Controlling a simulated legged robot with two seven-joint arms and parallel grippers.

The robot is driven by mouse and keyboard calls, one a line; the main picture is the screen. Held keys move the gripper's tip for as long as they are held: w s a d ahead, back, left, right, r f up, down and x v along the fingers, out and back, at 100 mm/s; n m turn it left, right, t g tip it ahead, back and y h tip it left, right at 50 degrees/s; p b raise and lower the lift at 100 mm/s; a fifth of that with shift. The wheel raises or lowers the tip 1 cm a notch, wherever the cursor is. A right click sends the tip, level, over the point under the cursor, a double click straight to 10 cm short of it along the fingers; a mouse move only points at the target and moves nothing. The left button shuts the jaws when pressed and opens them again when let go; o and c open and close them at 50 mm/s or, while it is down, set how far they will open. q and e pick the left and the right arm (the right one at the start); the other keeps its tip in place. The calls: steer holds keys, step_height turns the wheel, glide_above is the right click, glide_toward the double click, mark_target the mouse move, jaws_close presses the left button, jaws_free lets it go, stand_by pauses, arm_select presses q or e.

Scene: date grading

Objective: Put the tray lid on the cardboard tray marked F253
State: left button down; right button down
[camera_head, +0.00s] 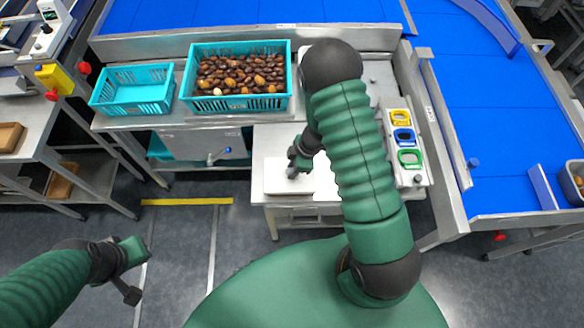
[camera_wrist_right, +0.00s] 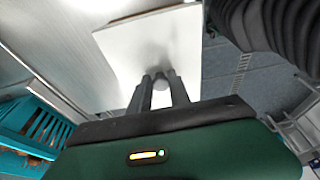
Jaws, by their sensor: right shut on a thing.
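The tray lid (camera_head: 280,184) is a flat white panel over the small steel table below the crates. It also fills the upper middle of the right wrist view (camera_wrist_right: 128,55). My right gripper (camera_head: 297,168) is shut on the lid, with its fingertips (camera_wrist_right: 163,82) closed around a small knob on the lid's face. A thin brown edge shows along the lid's far side in the wrist view; I cannot tell whether it belongs to the cardboard tray. No F253 mark is readable. My left gripper (camera_head: 127,275) hangs over the floor at lower left, away from the lid; its finger opening is unclear.
The steel table (camera_head: 268,142) holds another white surface (camera_head: 325,178) partly behind my arm. A turquoise crate of dates (camera_head: 240,104) and an empty turquoise crate (camera_head: 133,107) stand behind. Blue conveyors (camera_head: 250,14) border the back.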

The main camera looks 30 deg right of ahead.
steer(key=shift+a+r, duration=0.15)
steer(key=shift+a, duration=0.35)
steer(key=shift+a+p, duration=0.2)
steer(key=shift+p, duration=0.15)
steer(key=shift+d+f, duration=0.25)
steer(key=shift+d, duration=0.4)
steer(key=shift+a+f, duration=0.1)
steer(key=shift+a, duration=0.35)
arm_select(q)
steer(key=shift+a+r, duration=0.1)
steer(key=shift+a, duration=0.6)
arm_select(e)
steer(key=c, duration=1.1)
jaws_free()
steer(key=shift+d+f, duration=0.15)
steer(key=shift+d, duration=0.2)
arm_select(q)
steer(key=shift+d, duration=0.3)
steer(key=shift+a, duration=0.1)
arm_select(e)
steer(key=shift+o, duration=0.3)
steer(key=shift+a, duration=0.15)
arm_select(q)
steer(key=shift+a, duration=0.15)
arm_select(e)
steer(key=o, duration=0.3)
steer(key=shift+a, duration=0.1)
